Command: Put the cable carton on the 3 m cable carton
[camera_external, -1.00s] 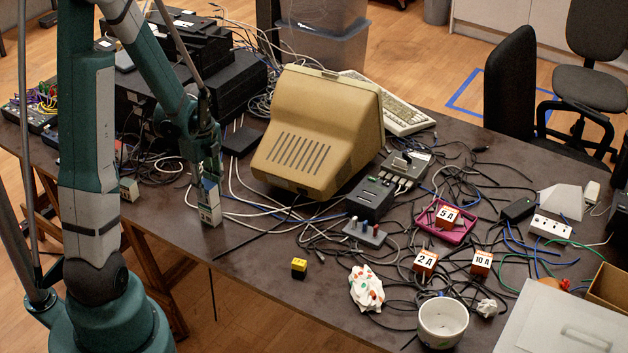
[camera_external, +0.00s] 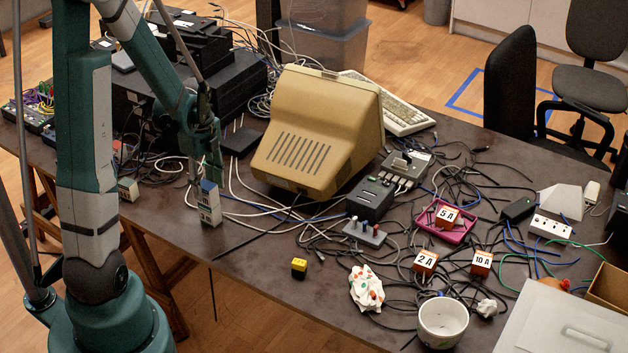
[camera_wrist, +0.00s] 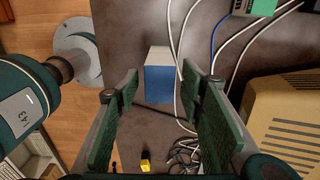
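A pale carton with a blue top (camera_external: 209,187) stands upright on the table, left of the old beige monitor. Below it is a pale, printed lower part (camera_external: 210,214); together they look like two cartons stacked in line, but the seam is too small to be sure. In the wrist view, the blue face (camera_wrist: 159,85) lies between my fingers, with clear gaps on both sides. My gripper (camera_external: 206,172) is open and empty just above the blue top. Another small pale carton (camera_external: 128,190) stands farther left near the table edge.
The beige monitor (camera_external: 315,130) stands close on the right, with black equipment (camera_external: 225,85) behind. White cables (camera_external: 255,208) run beside the cartons. The table front near the cartons is mostly clear.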

